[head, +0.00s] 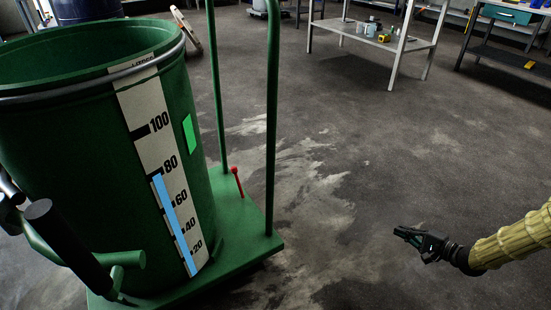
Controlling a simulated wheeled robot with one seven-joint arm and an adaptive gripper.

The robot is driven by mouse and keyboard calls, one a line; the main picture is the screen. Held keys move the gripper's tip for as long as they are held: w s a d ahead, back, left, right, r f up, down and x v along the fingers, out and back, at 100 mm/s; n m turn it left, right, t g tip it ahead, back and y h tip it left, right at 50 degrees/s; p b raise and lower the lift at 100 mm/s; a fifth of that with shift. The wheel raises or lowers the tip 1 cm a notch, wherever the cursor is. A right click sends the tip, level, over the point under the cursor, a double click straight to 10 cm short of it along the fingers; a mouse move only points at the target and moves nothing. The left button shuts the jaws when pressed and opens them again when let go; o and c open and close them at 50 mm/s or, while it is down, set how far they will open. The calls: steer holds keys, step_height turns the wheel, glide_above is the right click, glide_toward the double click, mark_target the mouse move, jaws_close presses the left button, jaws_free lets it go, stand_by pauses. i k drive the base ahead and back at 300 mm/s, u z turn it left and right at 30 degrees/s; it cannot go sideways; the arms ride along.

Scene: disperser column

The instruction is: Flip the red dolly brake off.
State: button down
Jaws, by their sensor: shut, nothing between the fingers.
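The red dolly brake (236,180) is a thin lever with a round knob at its top. It stands up from the deck of the green dolly (240,222), between the green drum (75,135) and the dolly's upright handle post, leaning slightly left. Its lower end meets the deck. My gripper (403,233) is at the lower right, above the floor, pointing left. It is shut and empty, well to the right of the brake and apart from the dolly.
The green handle posts (271,120) rise beside the brake on its right and behind it. The floor (340,190) between the dolly and my gripper is clear. A metal workbench (375,38) with small items stands at the back.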

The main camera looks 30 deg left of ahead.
mark_target(233, 170)
steer(key=u, duration=0.6)
steer(key=i, duration=0.85)
steer(key=u, duration=0.75)
